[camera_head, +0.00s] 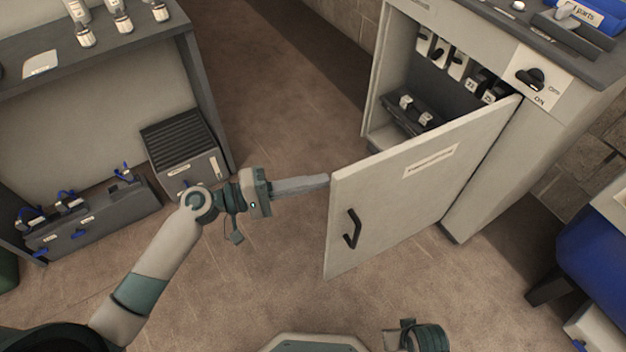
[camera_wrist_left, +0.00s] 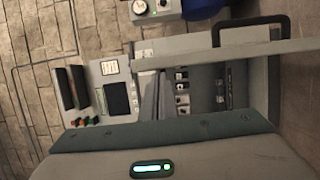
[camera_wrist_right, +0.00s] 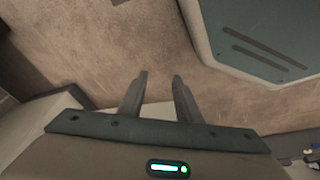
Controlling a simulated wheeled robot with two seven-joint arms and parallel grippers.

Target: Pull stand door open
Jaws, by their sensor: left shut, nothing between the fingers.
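The stand door (camera_head: 400,200) is a pale panel with a label and a dark handle (camera_head: 352,228). It stands partly open, swung out from the grey stand (camera_head: 480,215). My left gripper (camera_head: 325,181) is shut and empty at the door's free edge, its tips partly hidden by the door. In the left wrist view the fingers (camera_wrist_left: 155,92) lie on the inner side of the door (camera_wrist_left: 230,52), with the handle (camera_wrist_left: 250,22) on the other side. Contact is unclear. My right gripper (camera_wrist_right: 155,92) is open and empty; its arm shows at the head view's bottom.
Inside the stand are several switches and a dark block (camera_head: 415,115). A knob panel (camera_head: 535,78) is on the stand's front. A workbench (camera_head: 205,95) with a ribbed box (camera_head: 185,150) stands left. A blue object (camera_head: 600,250) is right. The floor before the door is clear.

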